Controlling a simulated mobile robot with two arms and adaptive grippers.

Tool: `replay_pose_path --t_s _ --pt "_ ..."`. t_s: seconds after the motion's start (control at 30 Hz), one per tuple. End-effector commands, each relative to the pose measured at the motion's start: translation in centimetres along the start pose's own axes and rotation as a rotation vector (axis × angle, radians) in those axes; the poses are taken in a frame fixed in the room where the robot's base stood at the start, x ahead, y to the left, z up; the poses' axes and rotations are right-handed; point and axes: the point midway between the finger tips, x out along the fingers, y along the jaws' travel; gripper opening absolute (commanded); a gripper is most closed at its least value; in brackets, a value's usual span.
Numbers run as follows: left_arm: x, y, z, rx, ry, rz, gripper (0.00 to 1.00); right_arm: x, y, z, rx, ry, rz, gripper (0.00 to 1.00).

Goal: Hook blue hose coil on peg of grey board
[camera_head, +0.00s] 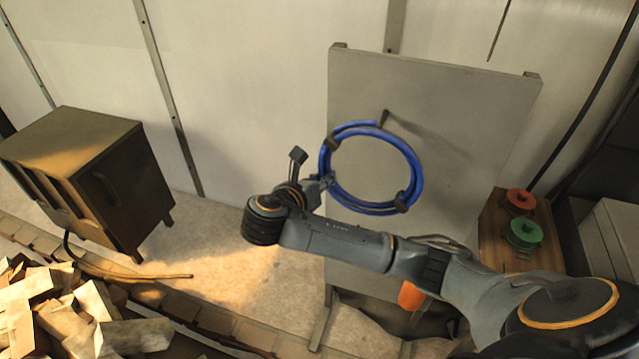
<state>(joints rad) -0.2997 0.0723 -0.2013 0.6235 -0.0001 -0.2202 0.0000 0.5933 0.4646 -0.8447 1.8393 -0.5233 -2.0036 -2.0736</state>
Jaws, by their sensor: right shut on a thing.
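The blue hose coil (417,170) is a ring with dark ties, upright in front of the grey board (470,125). A dark peg (383,117) sticks out of the board at the top of the coil. The coil's upper edge overlaps the peg's lower end; I cannot tell if the peg is inside the ring or behind it. My right gripper (325,182) is shut on the coil's left side. My left gripper is not in view.
A wooden cabinet (85,175) stands at the left. Split wood (75,315) is piled at lower left. Red (520,201) and green (524,233) spools sit on a wooden crate at the right. An orange object (411,296) is below my right arm.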

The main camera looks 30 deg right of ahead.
Motion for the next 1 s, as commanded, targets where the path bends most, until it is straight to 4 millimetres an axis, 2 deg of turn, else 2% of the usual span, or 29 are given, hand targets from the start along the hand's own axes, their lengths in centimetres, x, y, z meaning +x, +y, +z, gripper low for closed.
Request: replay_pose_path --t_s 1.0 --pt "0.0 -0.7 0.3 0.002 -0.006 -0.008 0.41 5.6 0.0 2.3 0.002 0.0 -0.006 0.0"
